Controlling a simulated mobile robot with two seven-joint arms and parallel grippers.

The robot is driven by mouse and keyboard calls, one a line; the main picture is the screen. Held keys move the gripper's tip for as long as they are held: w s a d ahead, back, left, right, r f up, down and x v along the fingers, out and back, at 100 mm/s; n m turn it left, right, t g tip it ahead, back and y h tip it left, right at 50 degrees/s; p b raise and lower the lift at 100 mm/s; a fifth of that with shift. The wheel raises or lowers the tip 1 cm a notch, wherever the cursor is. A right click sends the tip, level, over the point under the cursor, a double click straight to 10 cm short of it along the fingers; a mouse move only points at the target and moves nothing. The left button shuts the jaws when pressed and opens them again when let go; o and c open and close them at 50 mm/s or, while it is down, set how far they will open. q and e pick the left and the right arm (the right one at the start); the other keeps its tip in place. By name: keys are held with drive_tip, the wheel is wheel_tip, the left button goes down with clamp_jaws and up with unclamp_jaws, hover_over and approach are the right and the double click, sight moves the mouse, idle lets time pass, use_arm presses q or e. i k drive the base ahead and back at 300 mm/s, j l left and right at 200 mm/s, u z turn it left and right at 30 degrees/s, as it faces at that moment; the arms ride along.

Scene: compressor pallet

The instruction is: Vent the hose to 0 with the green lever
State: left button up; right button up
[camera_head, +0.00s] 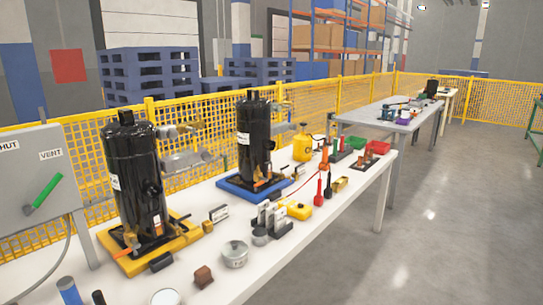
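The green lever (44,194) is on the front of a grey panel box (38,165) at the left edge. It slants, with its upper end to the right. A "VENT" label (51,154) is above the lever's upper end, and a partly cut-off label ending in "HUT" (9,145) is at the upper left. A grey hose (62,262) hangs below the box; its lower end is hidden or out of view. I see no gauge reading. Neither of my grippers is in view.
A white table (215,190) holds a black compressor on a yellow base (133,180), another on a blue base (255,140), and several tools and small parts. A yellow mesh fence (340,100) runs behind. Clear floor (420,220) lies to the right.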

sight(29, 212)
drive_tip(key=u, duration=1.35)
